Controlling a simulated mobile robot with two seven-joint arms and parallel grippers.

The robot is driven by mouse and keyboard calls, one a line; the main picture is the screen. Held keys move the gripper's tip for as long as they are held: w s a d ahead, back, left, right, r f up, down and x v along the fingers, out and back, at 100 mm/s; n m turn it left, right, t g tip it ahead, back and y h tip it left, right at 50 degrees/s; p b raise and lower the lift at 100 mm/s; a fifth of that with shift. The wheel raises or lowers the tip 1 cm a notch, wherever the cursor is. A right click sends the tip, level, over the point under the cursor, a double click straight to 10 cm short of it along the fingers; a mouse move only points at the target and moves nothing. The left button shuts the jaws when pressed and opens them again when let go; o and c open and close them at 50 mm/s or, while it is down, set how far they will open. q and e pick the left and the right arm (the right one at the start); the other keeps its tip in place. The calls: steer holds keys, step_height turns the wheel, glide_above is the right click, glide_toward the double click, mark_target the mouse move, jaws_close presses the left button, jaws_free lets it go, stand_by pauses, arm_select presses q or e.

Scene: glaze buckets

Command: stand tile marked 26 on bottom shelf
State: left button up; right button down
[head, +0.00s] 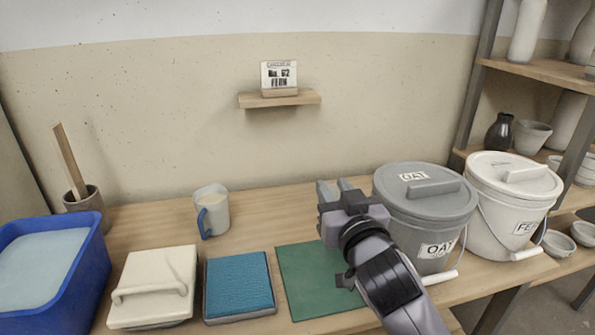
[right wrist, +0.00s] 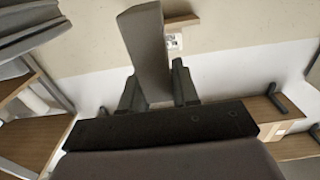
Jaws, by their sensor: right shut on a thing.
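My right gripper (head: 335,187) is over the back of the table, left of the grey bucket. In the right wrist view its fingers (right wrist: 158,86) are shut on a flat grey slab (right wrist: 146,48), which looks like a tile. No number can be read on it, and in the head view it hardly stands out from the fingers. A small wooden wall shelf (head: 280,100) holds a card (head: 279,75) that seems to read No. 62 FERN. The shelf also shows upside down in the right wrist view (right wrist: 183,22). My left gripper is not in view.
A grey lidded OAT bucket (head: 420,205) and a white lidded bucket (head: 510,195) stand at right. A mug (head: 212,212), green mat (head: 310,280), blue sponge-like pad (head: 239,284), pale lid-like block (head: 155,285) and blue tub (head: 80,285) occupy the table. A pottery rack (head: 535,72) is far right.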

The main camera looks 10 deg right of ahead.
steer(key=s+d+f, duration=0.6)
steer(key=s+f, duration=0.3)
steer(key=s, duration=0.3)
step_height(320, 180, up, 10)
steer(key=p, duration=1.3)
steer(key=shift+w+a+r+h, duration=0.2)
steer(key=shift+h, duration=0.1)
steer(key=shift+a, duration=0.1)
